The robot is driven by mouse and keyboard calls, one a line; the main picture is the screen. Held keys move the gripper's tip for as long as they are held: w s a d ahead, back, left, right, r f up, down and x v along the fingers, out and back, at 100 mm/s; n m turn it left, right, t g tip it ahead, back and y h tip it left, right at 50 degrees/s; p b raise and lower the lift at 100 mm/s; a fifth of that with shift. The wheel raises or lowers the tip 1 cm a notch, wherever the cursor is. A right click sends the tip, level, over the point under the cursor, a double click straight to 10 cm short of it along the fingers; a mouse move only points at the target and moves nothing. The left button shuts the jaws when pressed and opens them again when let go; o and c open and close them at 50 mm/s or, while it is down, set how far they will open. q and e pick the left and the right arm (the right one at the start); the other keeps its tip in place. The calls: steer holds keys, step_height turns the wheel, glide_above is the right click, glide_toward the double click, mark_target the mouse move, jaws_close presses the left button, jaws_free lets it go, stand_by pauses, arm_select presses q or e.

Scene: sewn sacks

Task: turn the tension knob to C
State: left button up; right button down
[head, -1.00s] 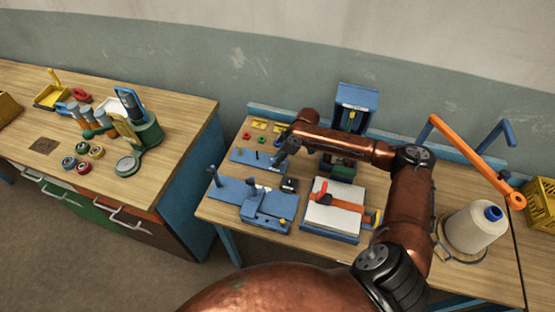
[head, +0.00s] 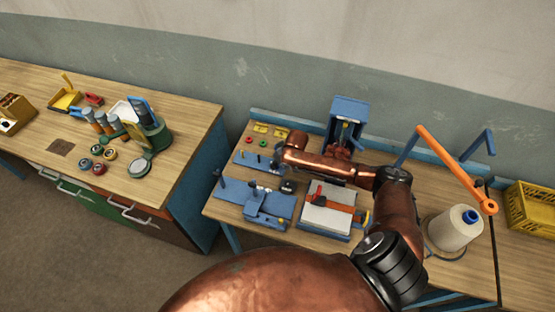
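A small black knob-like piece (head: 288,187) sits on the right bench, between the blue fixtures and the white pad. It may be the tension knob; its letters and pointer are too small to read. My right arm reaches in from the lower right across the bench. My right gripper (head: 276,165) points down by the pegged blue plate (head: 249,158), behind and left of the black piece and apart from it in the picture. Its fingers are small, dark and partly hidden by the wrist, so their opening is unclear. My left gripper is out of view.
A blue clamp fixture (head: 265,204) and a white pad with an orange-red bar (head: 328,214) lie at the front. A blue tower (head: 349,110) stands behind my arm. A thread cone (head: 452,228) and orange lever (head: 455,168) are at right. A gap separates the left bench.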

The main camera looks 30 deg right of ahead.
steer(key=shift+a+m+h+p, duration=0.1)
steer(key=shift+m+h+p, duration=0.2)
steer(key=shift+m+p, duration=0.3)
steer(key=shift+f, duration=0.1)
steer(key=c, duration=1.7)
jaws_free()
steer(key=shift+o, duration=0.2)
steer(key=v, duration=1.2)
